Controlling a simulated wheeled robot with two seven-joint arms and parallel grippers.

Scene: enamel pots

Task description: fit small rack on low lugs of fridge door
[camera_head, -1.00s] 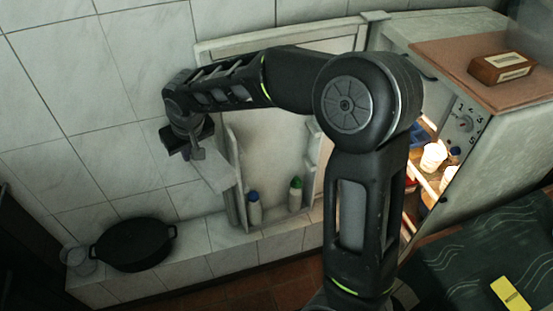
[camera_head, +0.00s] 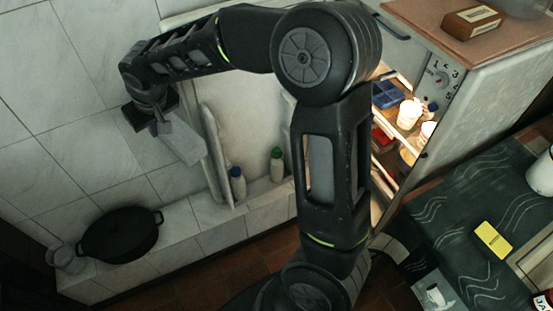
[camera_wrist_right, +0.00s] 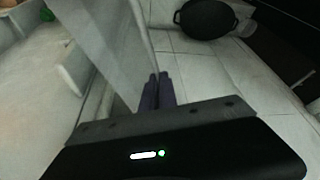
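The small rack (camera_head: 182,143) is a pale, whitish piece held at the end of my right arm. My right gripper (camera_head: 160,126) appears shut on it, left of the open fridge door. In the right wrist view the two dark fingers (camera_wrist_right: 157,92) are close together at the edge of the pale rack (camera_wrist_right: 112,45). The fridge door's white inner face (camera_head: 250,115) is partly hidden behind my right arm. A raised side rim of the door (camera_head: 214,150) stands just right of the rack. I cannot pick out the low lugs clearly. My left gripper is not in view.
A blue-capped bottle (camera_head: 238,184) and a green-capped bottle (camera_head: 277,166) stand low by the door. A black pot (camera_head: 120,235) and a glass jar (camera_head: 68,258) sit on the tiled ledge. The lit fridge interior (camera_head: 400,120) holds cups. A tiled wall lies behind the gripper.

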